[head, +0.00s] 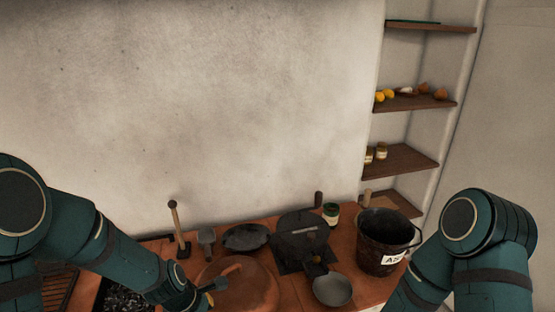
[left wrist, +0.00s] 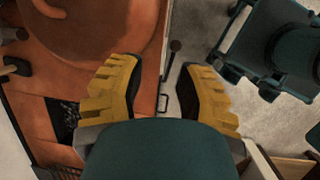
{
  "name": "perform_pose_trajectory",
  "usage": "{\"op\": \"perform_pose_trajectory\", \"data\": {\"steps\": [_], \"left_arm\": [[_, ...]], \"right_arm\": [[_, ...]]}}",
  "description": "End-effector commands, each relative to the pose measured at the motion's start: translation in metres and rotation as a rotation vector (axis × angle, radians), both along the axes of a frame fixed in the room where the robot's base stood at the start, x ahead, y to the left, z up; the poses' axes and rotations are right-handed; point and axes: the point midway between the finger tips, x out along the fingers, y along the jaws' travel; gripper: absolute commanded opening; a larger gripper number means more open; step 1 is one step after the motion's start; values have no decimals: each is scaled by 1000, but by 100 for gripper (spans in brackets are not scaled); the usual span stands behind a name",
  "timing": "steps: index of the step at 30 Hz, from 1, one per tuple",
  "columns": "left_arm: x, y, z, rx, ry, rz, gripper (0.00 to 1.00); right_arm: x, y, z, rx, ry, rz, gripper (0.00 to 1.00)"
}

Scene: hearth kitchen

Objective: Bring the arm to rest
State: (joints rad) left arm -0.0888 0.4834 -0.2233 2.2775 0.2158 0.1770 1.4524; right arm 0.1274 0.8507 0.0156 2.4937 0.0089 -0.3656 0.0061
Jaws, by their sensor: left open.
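My left arm comes in from the left in the head view and reaches over the counter's front part, beside a large round orange-brown lid or pot (head: 238,285). In the left wrist view my left gripper (left wrist: 160,92) has its two yellow, dark-padded fingers spread apart with nothing between them. The counter's edge and the grey floor show beyond the gap. My right arm is bent at the lower right of the head view; its gripper is outside the picture.
The counter (head: 350,290) holds a black bucket (head: 378,245), a grey bowl (head: 332,289), a dark pan (head: 246,237), a mallet (head: 178,230) and a green jar (head: 330,213). A coal bed (head: 123,298) lies at the left. Wall shelves (head: 425,103) stand at the right.

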Motion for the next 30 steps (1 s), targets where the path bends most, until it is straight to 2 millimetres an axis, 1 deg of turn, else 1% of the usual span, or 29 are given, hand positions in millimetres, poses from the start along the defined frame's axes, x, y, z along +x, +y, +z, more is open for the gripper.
{"op": "perform_pose_trajectory", "data": {"steps": [1, 5, 9, 12, 15, 18, 21, 24, 30], "left_arm": [[-8, -3, -14, 24, -11, -94, 34], [-26, -13, -45, 93, -74, -403, 34], [-49, -27, -76, 152, -160, -761, 34], [-66, -39, -94, 183, -231, -1010, 34], [-82, -51, -107, 203, -304, -1224, 34], [-93, -60, -116, 220, -369, -1386, 34], [-100, -66, -120, 233, -414, -1487, 34], [-103, -69, -122, 239, -436, -1536, 34], [-103, -69, -122, 241, -441, -1546, 34]], "right_arm": [[0, 0, 0, 0, -1, 0, 47], [0, 0, 0, 0, 0, 0, 47], [0, 0, 0, 0, 1, 0, 47], [0, 0, 0, 0, 1, 0, 47], [0, 0, 0, 0, 0, 0, 47], [0, 0, 0, 0, 0, 0, 47], [0, 0, 0, 0, 1, 0, 47], [0, 0, 0, 0, 1, 0, 47], [0, 0, 0, 0, 0, 0, 47]]}}
